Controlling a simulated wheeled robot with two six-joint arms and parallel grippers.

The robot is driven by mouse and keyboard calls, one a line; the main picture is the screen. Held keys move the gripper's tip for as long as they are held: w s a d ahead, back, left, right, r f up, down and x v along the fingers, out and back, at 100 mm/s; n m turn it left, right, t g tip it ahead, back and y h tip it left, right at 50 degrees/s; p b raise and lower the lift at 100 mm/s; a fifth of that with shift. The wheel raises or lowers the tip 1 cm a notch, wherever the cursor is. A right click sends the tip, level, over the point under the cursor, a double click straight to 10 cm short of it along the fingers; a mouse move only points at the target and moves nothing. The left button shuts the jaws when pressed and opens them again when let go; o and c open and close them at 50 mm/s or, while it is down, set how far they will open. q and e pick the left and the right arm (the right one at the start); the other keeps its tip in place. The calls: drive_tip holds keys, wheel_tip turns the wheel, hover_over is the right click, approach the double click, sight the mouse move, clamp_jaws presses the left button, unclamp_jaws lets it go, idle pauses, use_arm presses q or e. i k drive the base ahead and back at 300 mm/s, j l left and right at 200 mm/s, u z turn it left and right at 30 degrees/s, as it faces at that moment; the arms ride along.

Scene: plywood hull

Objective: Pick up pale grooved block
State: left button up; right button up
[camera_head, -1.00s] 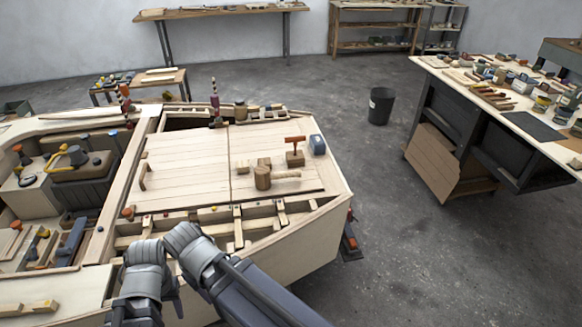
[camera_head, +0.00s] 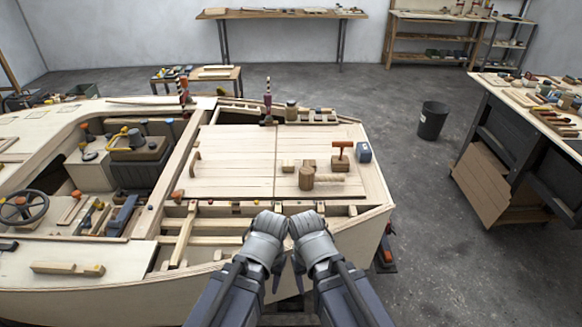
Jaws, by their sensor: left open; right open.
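A small pale block (camera_head: 288,166) lies on the planked deck, left of the mallet; it looks like the pale grooved block, but it is too small for me to make out a groove.
Open framed bays (camera_head: 215,228) line the deck's near side. The deck's left half (camera_head: 235,155) is mostly clear.

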sight(287, 165)
drive_tip(key=i+l, duration=0.1)
drive_tip(key=l, duration=0.4)
drive_tip(key=i+l, duration=0.15)
drive_tip(key=l, duration=0.35)
drive_tip(key=i+l, duration=0.1)
drive_tip(key=l, duration=0.4)
drive_tip(key=i+l, duration=0.1)
drive_tip(key=l, duration=0.4)
drive_tip(key=i+l, duration=0.1)
drive_tip(key=l, duration=0.45)
drive_tip(key=i+l, duration=0.15)
drive_tip(key=l, duration=0.35)
drive_tip(key=u, duration=1.3)
drive_tip(key=i+j+u, duration=0.1)
drive_tip(key=u, duration=0.25)
drive_tip(key=i+u, duration=0.15)
drive_tip(key=u, duration=0.2)
drive_tip(key=i, duration=0.25)
